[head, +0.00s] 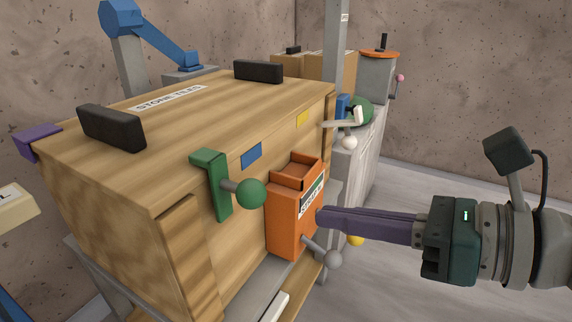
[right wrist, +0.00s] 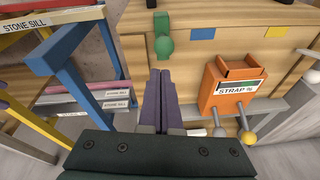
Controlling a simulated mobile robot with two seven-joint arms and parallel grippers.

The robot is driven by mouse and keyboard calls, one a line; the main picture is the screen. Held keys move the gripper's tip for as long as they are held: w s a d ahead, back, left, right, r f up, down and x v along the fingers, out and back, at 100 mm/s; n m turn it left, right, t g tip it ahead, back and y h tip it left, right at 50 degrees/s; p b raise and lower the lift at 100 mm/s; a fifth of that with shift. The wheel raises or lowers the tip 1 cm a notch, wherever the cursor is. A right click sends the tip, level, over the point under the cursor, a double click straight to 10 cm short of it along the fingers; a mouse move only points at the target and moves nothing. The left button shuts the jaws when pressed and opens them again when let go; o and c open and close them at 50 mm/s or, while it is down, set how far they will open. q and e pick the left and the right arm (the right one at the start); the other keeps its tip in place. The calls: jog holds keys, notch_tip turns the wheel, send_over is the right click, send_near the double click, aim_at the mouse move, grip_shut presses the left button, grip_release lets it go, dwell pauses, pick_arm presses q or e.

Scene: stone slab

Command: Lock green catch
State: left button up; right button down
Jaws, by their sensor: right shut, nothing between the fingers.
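The green catch (head: 213,187) is on the front of the wooden crate (head: 120,190), left of the blue label. Its round green knob (head: 251,193) sticks out on a short grey stem. The knob (right wrist: 165,46) also shows near the top of the right wrist view. My right gripper (head: 320,215) is shut and empty, its purple fingers together. In the head view its tips meet the right edge of the orange box. In the right wrist view the tips (right wrist: 160,73) lie just below the green knob, apart in the picture. My left gripper is not in view.
The orange STRAP box (head: 286,222) with a grey ball lever (head: 333,259) is on the crate front, right of the catch. A white handle (head: 345,124) is at the crate's right corner. A blue frame (right wrist: 75,85) stands left in the wrist view. Open floor lies right.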

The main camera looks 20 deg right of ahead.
jog(key=shift+s+d+r, duration=0.35)
jog(key=shift+s+r, duration=0.25)
jog(key=shift+s+d+r, duration=0.35)
jog(key=shift+s+r, duration=0.2)
